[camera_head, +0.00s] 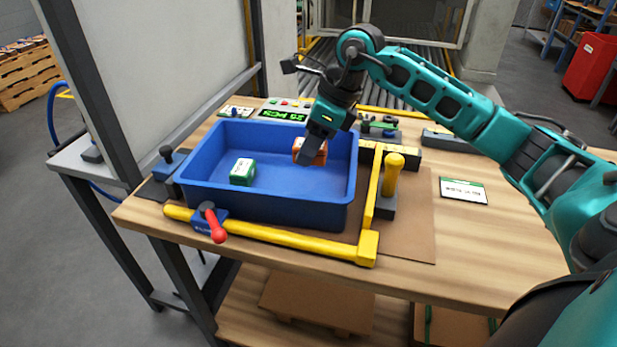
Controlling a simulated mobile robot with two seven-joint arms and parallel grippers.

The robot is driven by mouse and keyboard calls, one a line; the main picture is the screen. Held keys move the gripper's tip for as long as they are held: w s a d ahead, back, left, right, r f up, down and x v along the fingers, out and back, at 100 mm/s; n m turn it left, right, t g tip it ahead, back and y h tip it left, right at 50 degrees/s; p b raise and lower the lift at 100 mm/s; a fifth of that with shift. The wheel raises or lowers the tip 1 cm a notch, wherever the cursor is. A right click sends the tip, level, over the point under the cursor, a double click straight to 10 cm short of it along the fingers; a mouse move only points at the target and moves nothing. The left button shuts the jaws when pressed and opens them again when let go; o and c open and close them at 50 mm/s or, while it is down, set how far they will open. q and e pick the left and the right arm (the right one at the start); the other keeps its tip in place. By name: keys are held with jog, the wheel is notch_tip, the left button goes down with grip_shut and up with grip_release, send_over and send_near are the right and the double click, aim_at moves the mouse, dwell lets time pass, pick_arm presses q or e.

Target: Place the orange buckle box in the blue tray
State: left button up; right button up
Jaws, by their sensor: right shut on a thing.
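The blue tray (270,210) stands on the wooden workbench, held in a yellow corner frame. The orange buckle box (318,156), with a white label, is at the tray's right back part. My right gripper (308,155) reaches down over the tray and is shut on the orange box. The fingers hide part of the box, and I cannot tell whether it touches the tray floor. A green box (242,172) with a white top sits in the left part of the tray. My left gripper is not in view.
A yellow-handled clamp (391,174) stands just right of the tray. A red-handled clamp (214,222) is at its front. A display panel (283,114) is behind it. A label card (463,190) lies on the right, with bare wood around it.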

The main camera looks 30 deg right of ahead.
aim_at(303, 188)
notch_tip(303, 188, down, 3)
jog(key=shift+f, duration=0.1)
notch_tip(303, 188, down, 4)
jog(key=shift+b, duration=0.4)
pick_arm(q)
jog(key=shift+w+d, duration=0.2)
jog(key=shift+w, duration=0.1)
pick_arm(e)
jog(key=shift+f, duration=0.15)
jog(key=o, duration=1.2)
jog(key=shift+c, duration=0.2)
